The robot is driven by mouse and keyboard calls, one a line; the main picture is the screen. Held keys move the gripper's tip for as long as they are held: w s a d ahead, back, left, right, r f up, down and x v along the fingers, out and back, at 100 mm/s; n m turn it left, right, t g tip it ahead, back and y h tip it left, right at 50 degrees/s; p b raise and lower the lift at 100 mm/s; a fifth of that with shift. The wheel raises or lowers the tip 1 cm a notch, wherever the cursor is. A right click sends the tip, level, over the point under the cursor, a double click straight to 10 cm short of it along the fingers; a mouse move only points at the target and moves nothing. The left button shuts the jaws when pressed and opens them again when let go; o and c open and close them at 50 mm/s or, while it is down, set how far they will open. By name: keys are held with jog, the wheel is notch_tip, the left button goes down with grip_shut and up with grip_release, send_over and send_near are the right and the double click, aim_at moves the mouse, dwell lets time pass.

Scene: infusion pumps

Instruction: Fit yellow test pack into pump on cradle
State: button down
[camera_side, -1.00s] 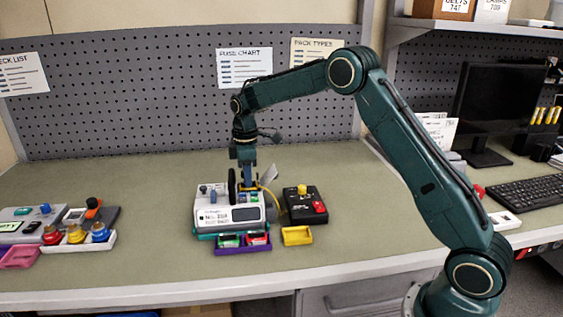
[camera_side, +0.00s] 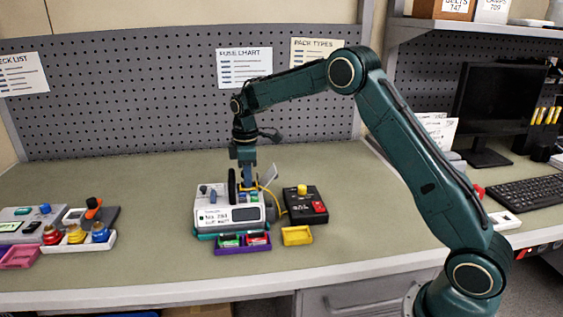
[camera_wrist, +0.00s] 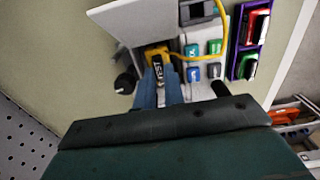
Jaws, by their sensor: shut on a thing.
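The pump (camera_side: 230,210) is a white and grey box with a dark display, sitting on a teal cradle (camera_side: 204,236). Its lid (camera_side: 269,174) stands open at the back right. My gripper (camera_side: 247,186) points down over the top of the pump, fingers close together. In the wrist view my gripper's blue fingers (camera_wrist: 164,84) are shut on the yellow test pack (camera_wrist: 158,54), which has a black "TEST" label. The pack is at the pump's opening beside the lid (camera_wrist: 136,20). A yellow lead runs from it. How deep the pack sits is hidden by the fingers.
A black box (camera_side: 301,206) with yellow and red parts stands right of the pump. A white tray (camera_side: 80,243) with coloured knobs is at left. The bench behind is clear.

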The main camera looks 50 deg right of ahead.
jog(key=shift+f, duration=1.05)
dwell(0.4)
jog(key=c, duration=1.8)
grip_release()
jog(key=shift+r, duration=0.15)
jog(key=shift+r, duration=0.95)
